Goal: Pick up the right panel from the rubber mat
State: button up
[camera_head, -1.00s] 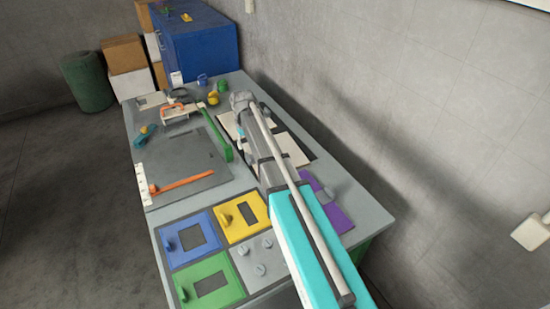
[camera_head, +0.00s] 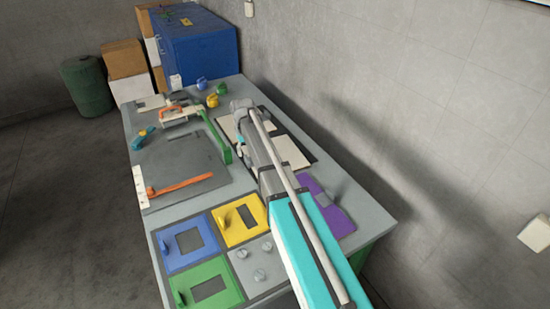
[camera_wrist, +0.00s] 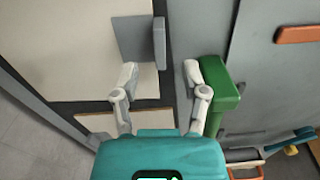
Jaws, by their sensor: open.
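The black rubber mat (camera_head: 308,151) lies on the right side of the table, partly hidden under my arm. A cream panel (camera_head: 291,151) lies on its nearer part, and another cream panel (camera_head: 226,127) lies on its farther part. In the wrist view the larger-looking cream panel (camera_wrist: 70,45) fills the upper left and carries an upright grey handle (camera_wrist: 159,43). My gripper (camera_wrist: 161,70) is open and empty. Its fingertips are on either side of the line of the handle, which shows just beyond them. The other panel (camera_wrist: 95,122) is partly hidden behind my gripper.
A green upright piece (camera_wrist: 218,90) stands close beside my right-hand finger in the wrist view. A grey board (camera_head: 165,163) with an orange bar lies left of the mat. Coloured plates and a purple piece (camera_head: 335,219) lie nearer. A blue cabinet (camera_head: 200,55) stands behind.

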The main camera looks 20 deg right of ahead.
aim_at(247, 158)
jog(key=shift+w+f+b, duration=0.1)
jog(key=shift+f+b, duration=1.85)
jog(key=shift+f, duration=0.25)
grip_shut()
